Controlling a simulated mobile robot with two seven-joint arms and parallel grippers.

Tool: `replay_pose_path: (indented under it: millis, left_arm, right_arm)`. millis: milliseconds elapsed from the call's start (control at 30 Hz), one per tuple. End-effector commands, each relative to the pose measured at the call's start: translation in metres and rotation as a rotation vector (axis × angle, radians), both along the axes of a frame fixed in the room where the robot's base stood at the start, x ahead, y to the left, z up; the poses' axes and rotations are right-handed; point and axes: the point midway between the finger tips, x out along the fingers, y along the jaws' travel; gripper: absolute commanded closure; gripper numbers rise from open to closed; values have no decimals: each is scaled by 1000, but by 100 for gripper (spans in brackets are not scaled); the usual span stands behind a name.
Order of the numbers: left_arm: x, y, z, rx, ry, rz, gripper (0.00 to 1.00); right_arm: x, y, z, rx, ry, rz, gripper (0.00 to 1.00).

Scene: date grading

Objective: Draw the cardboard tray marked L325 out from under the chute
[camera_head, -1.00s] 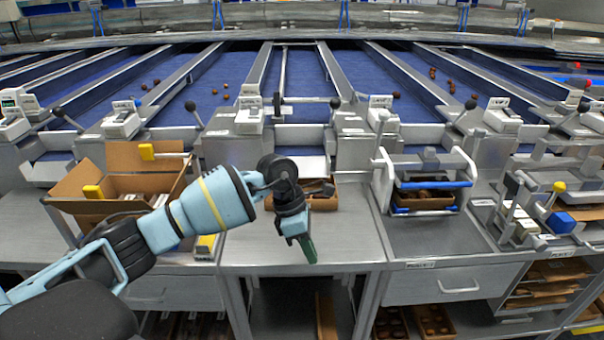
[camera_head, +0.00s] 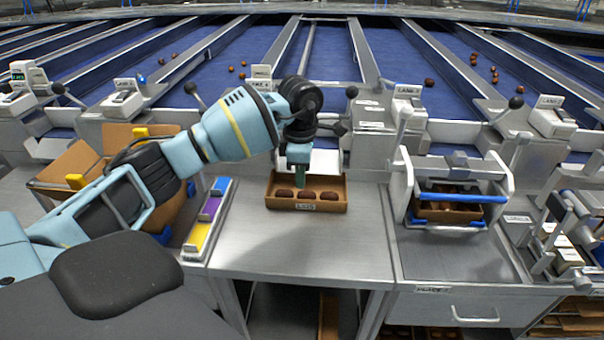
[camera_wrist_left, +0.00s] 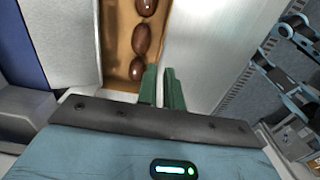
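The brown cardboard tray (camera_head: 340,190), holding dark dates, sits on the metal bench below the chute (camera_head: 326,160). Its front label is too small to read surely but looks like L325. My left gripper (camera_head: 300,180) points down over the tray, its green fingers hiding part of the tray's back. In the left wrist view the fingers (camera_wrist_left: 161,88) are a narrow gap apart with nothing clearly between them. The tray (camera_wrist_left: 116,50) lies just beyond, its bench-side wall in line with the gap. Contact cannot be told. My right gripper is not in view.
A white-framed stand (camera_head: 402,190) with a blue bar and another tray stands to the right. A long holder with yellow and purple blocks (camera_head: 210,210) and an open cardboard box (camera_head: 75,160) are at left. The bench (camera_head: 300,250) in front of the tray is clear.

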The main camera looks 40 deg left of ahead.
Motion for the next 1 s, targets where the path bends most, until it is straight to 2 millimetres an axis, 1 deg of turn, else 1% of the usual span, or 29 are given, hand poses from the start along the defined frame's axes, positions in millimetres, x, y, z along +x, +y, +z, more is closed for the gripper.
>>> replay_pose_path:
  millis: [167,400,600,767,1000]
  left_arm:
    - [0,-1,-11,0,2,0,92]
    - [0,-1,-46,-1,3,0,92]
    - [0,-1,-68,-1,2,0,92]
    - [0,-1,-77,-1,0,0,92]
    - [0,-1,-78,-1,-1,-1,92]
  right_arm:
    - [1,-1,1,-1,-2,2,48]
    - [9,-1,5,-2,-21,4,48]
    - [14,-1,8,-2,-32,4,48]
    - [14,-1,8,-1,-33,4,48]
    - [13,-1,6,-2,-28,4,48]
